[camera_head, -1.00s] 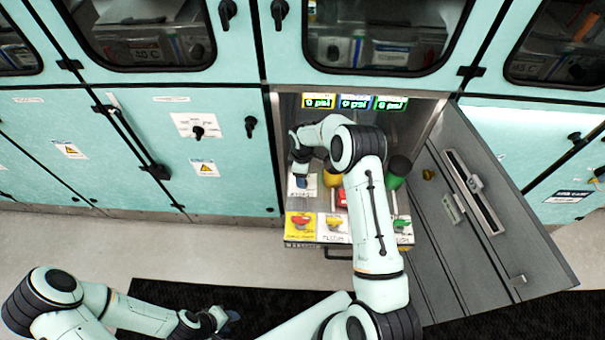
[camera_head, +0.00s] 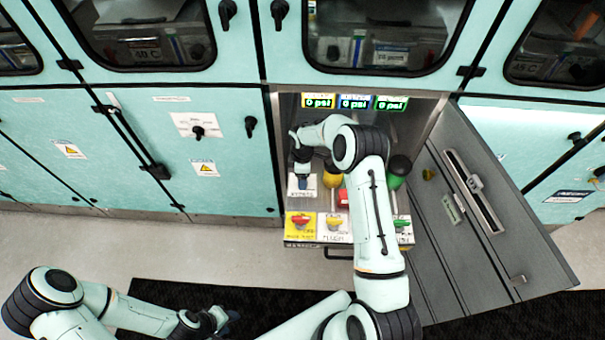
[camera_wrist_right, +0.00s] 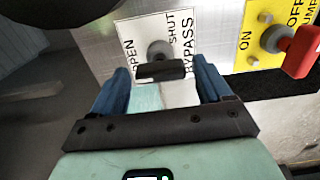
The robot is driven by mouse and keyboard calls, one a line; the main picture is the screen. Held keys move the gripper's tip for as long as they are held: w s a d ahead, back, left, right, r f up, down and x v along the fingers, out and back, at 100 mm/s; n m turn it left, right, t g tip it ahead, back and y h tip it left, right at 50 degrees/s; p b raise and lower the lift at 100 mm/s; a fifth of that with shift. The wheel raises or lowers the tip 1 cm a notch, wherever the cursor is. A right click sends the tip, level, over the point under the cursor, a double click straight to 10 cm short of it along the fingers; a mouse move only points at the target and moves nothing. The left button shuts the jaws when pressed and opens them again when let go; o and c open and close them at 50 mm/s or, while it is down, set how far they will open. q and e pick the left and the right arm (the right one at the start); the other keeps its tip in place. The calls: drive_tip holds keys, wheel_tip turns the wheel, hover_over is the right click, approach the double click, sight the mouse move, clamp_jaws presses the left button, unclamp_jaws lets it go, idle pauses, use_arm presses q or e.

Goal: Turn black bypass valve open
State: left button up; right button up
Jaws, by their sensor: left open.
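The black bypass valve handle (camera_wrist_right: 160,70) is a short bar on a grey round hub. It sits on a white label (camera_wrist_right: 185,50) marked OPEN, SHUT and BYPASS, and lies crosswise in the right wrist view. My right gripper's blue fingers (camera_wrist_right: 161,88) stand apart, one on each side of the handle, with a gap on both sides. In the head view my right gripper (camera_head: 302,183) is over the BYPASS label and hides the handle. My left gripper (camera_head: 228,318) is open and empty, low over the dark floor mat.
Red (camera_head: 300,222), yellow (camera_head: 334,222) and green (camera_head: 401,224) valves sit at the compartment's front. A red handle on a yellow ON/OFF label (camera_wrist_right: 262,35) is right of the bypass valve. Three 0 psi displays (camera_head: 355,102) are above. An open grey door (camera_head: 470,200) stands right.

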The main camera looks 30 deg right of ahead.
drive_tip(key=shift+r, duration=0.1)
wheel_tip(320, 180, up, 13)
drive_tip(key=shift+r, duration=0.15)
idle(0.5)
idle(0.5)
